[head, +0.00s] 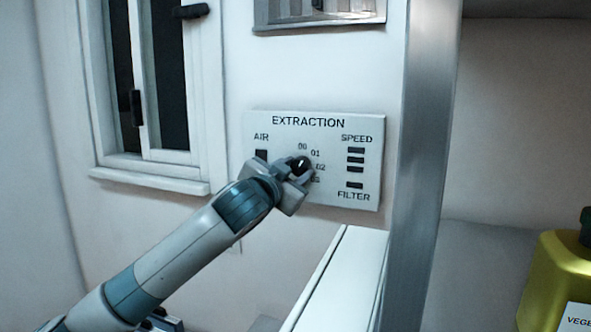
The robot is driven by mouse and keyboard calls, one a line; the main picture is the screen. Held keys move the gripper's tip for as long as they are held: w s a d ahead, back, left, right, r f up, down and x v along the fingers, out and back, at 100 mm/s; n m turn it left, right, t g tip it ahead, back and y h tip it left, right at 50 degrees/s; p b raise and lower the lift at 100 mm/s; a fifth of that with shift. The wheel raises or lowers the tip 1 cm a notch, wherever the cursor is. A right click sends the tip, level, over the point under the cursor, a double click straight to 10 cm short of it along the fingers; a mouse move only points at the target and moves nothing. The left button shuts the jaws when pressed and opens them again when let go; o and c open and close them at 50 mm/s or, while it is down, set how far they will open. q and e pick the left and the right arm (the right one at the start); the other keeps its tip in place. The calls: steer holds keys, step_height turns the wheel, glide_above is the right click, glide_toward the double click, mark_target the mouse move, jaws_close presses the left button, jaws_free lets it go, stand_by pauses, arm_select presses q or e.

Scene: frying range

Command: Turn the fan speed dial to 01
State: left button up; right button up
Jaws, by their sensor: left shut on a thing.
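The extraction panel (350,185) is a pale plate on the wall, with the heading EXTRACTION and the labels AIR, SPEED and FILTER. Its fan speed dial (300,164) is a dark round knob in the middle, with the marks 00, 01, 02 and a partly covered lower one around its right side. A small light mark shows on the knob, but I cannot tell surely which number it points to. My left gripper (296,172) reaches up from the lower left and is shut on the dial. My right gripper is not in view.
A window (150,90) with a white frame is left of the panel. A metal post (425,150) stands close on the right. A white-topped unit (340,275) lies below the panel. A yellow container (555,280) is at the lower right.

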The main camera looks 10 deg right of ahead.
arm_select(q)
steer(key=shift+m, duration=1.6)
steer(key=o, duration=1)
steer(key=shift+o, duration=0.2)
